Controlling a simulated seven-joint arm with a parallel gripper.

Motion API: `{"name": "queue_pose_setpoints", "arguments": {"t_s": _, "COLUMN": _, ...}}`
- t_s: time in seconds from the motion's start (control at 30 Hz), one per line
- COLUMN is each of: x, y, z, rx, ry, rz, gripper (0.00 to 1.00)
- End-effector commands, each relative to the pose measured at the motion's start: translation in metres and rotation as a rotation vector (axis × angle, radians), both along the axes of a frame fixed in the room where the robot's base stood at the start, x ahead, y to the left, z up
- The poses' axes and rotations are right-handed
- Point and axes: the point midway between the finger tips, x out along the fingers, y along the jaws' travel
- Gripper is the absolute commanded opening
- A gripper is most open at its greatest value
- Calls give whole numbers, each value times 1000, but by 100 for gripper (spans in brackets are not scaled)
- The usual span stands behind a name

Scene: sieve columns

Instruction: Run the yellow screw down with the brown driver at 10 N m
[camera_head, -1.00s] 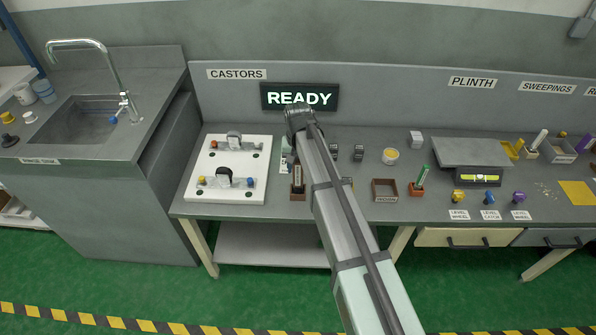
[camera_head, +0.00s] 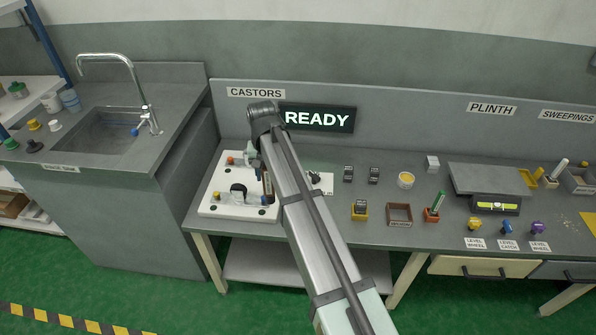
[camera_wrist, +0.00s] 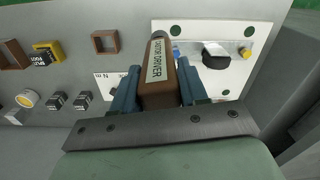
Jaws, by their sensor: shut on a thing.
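My gripper (camera_wrist: 157,88) is shut on the brown motor driver (camera_wrist: 161,84), which sits between its two blue-grey fingers. The driver (camera_head: 267,186) also shows beside my arm in the head view, over the right part of the white plate (camera_head: 209,209). The yellow screw (camera_wrist: 245,52) stands on the plate (camera_wrist: 237,75) in the wrist view, apart from the driver and beyond the black castor (camera_wrist: 215,56). In the head view the yellow screw (camera_head: 217,195) is at the plate's left. The driver's tip is hidden.
A blue screw (camera_head: 264,200) and an orange one (camera_head: 230,160) also stand on the plate. A brown open tray (camera_head: 399,214) and a yellow box (camera_head: 360,210) lie to the right. The display (camera_head: 317,117) reads READY. My arm hides part of the bench.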

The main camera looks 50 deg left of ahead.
Motion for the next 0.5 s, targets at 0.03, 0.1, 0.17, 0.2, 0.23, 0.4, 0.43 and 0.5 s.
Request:
{"name": "queue_pose_setpoints", "arguments": {"t_s": 0.03, "x": -17, "y": 18, "z": 2, "rx": 2, "ry": -1, "rz": 26, "gripper": 6}}
{"name": "queue_pose_setpoints", "arguments": {"t_s": 0.1, "x": -36, "y": 37, "z": 4, "rx": 2, "ry": -1, "rz": 55, "gripper": 6}}
{"name": "queue_pose_setpoints", "arguments": {"t_s": 0.17, "x": -52, "y": 53, "z": 6, "rx": 3, "ry": -1, "rz": 78, "gripper": 6}}
{"name": "queue_pose_setpoints", "arguments": {"t_s": 0.2, "x": -62, "y": 64, "z": 7, "rx": 3, "ry": -1, "rz": 93, "gripper": 6}}
{"name": "queue_pose_setpoints", "arguments": {"t_s": 0.23, "x": -70, "y": 72, "z": 8, "rx": 4, "ry": -2, "rz": 104, "gripper": 6}}
{"name": "queue_pose_setpoints", "arguments": {"t_s": 0.4, "x": -107, "y": 119, "z": 14, "rx": 4, "ry": -1, "rz": 164, "gripper": 6}}
{"name": "queue_pose_setpoints", "arguments": {"t_s": 0.43, "x": -112, "y": 128, "z": 15, "rx": 4, "ry": -1, "rz": 175, "gripper": 6}}
{"name": "queue_pose_setpoints", "arguments": {"t_s": 0.5, "x": -120, "y": 149, "z": 17, "rx": 4, "ry": -1, "rz": 200, "gripper": 6}}
